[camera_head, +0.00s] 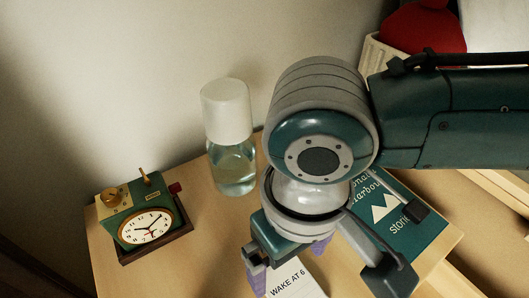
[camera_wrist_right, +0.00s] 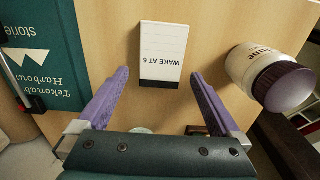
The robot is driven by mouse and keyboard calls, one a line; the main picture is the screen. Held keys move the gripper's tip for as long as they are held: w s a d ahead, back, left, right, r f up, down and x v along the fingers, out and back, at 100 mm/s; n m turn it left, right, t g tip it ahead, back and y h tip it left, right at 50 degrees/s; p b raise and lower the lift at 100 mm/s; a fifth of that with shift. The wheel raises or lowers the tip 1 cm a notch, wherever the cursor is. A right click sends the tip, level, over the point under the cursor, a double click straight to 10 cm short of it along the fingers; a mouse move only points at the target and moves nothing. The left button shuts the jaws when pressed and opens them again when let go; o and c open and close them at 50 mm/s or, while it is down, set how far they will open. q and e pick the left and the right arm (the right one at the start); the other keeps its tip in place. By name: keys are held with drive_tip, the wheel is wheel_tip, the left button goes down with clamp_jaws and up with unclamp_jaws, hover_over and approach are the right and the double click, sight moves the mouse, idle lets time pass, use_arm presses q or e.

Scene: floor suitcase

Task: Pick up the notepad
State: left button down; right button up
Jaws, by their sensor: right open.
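The notepad is a small white pad marked "WAKE AT 6" with a dark band along one end. It lies flat on the wooden tabletop, whole in the right wrist view (camera_wrist_right: 165,45) and partly shown at the bottom of the head view (camera_head: 298,284). My right gripper (camera_wrist_right: 160,76) is open and empty. Its purple fingers are spread to either side of the pad's dark-banded end in the wrist view. I cannot tell how high they are above the table. In the head view the right gripper (camera_head: 288,265) partly covers the pad. My left gripper is not in view.
A teal book (camera_head: 400,232) lies right of the pad in the head view. A clear bottle with a white cap (camera_head: 229,135) and a green clock (camera_head: 146,227) stand behind and left. A white jar with a dark lid (camera_wrist_right: 268,78) is beside the pad in the wrist view.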

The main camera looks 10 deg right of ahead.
sight(288, 281)
drive_tip(key=f+b, duration=0.1)
drive_tip(key=f, duration=0.2)
drive_tip(key=f+b, duration=0.1)
drive_tip(key=f, duration=0.1)
drive_tip(key=shift+s+b, duration=0.25)
drive_tip(key=shift+b, duration=0.1)
drive_tip(key=shift+r, duration=0.1)
drive_tip(key=shift+c, duration=0.2)
drive_tip(key=c, duration=1.2)
drive_tip(key=shift+r, duration=0.1)
